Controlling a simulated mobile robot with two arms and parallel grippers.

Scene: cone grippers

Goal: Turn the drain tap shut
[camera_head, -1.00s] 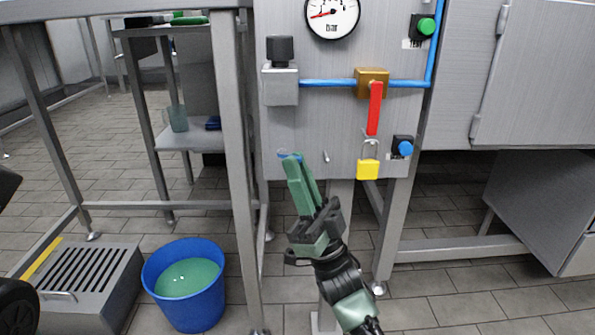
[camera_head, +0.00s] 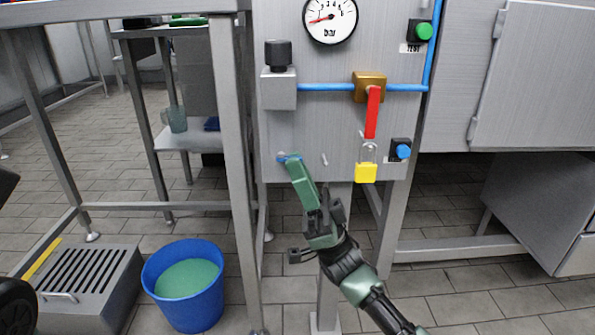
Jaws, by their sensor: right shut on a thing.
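The drain tap appears to be the small blue handle (camera_head: 282,159) low on the left part of the grey panel (camera_head: 340,130). Only bits of it show around my fingertips. My right gripper (camera_head: 294,163) reaches up from below and its green fingers are shut on this handle. The fingers tilt up and to the left, and they hide most of the tap. My left gripper is not in view.
A red lever (camera_head: 373,115) on a brass valve (camera_head: 369,87), a yellow padlock (camera_head: 366,173) and a blue button (camera_head: 403,152) sit right of my gripper. A pressure gauge (camera_head: 330,20) is above. A blue bucket (camera_head: 185,310) of greenish liquid stands on the floor, lower left.

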